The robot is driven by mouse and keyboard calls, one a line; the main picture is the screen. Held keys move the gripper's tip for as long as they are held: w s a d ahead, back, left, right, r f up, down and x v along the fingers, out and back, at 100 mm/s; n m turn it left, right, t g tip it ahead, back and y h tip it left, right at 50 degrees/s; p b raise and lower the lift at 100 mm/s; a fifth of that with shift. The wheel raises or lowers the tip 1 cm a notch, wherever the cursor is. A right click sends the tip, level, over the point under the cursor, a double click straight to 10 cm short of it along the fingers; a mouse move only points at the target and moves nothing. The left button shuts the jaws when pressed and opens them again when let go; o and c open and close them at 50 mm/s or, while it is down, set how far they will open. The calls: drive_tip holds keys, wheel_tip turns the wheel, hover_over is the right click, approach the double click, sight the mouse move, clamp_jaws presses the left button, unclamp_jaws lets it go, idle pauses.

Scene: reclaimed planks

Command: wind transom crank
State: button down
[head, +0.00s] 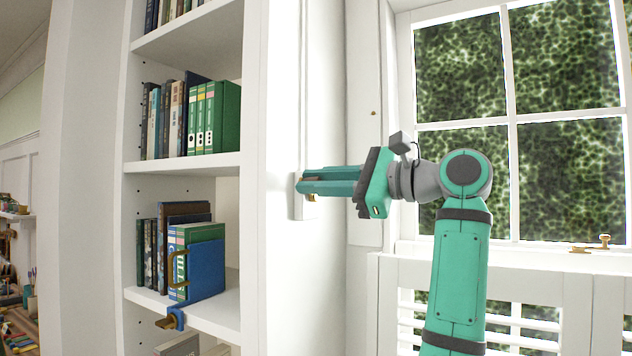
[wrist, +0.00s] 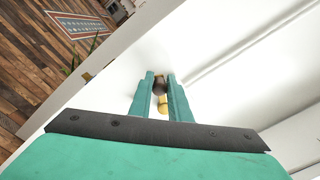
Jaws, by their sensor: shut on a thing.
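The transom crank shows in the wrist view as a dark brown knob (wrist: 159,86) with a brass part (wrist: 163,104) just below it. My gripper (wrist: 160,77) has its two green fingers on either side of the knob and is shut on it. In the head view my gripper (head: 301,183) reaches left to a white upright face beside the bookcase. A small brass bit of the crank (head: 311,198) shows under the fingers, in front of a narrow white plate (head: 304,210). The fingers hide the rest of the crank.
A white bookcase (head: 190,163) with books stands at the left. A window (head: 510,120) with a brass latch (head: 603,241) and louvred shutters (head: 535,320) are at the right.

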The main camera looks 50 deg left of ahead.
sight(314, 199)
drive_tip(key=n, duration=0.1)
drive_tip(key=f+n, duration=0.1)
drive_tip(key=shift+s+f+n, duration=0.2)
drive_tip(key=shift+f+n, duration=0.05)
drive_tip(key=shift+n, duration=0.05)
drive_tip(key=w+f+n, duration=0.2)
drive_tip(key=f+n, duration=0.1)
drive_tip(key=n, duration=0.7)
drive_tip(key=w+a+f+n, duration=0.1)
drive_tip(key=w+f+n, duration=0.2)
drive_tip(key=n, duration=0.8)
drive_tip(key=shift+w+a+f, duration=0.25)
drive_tip(key=shift+a+f, duration=0.05)
drive_tip(key=shift+f, duration=0.3)
drive_tip(key=shift+r, duration=0.1)
drive_tip(key=c, duration=1.7)
unclamp_jaws()
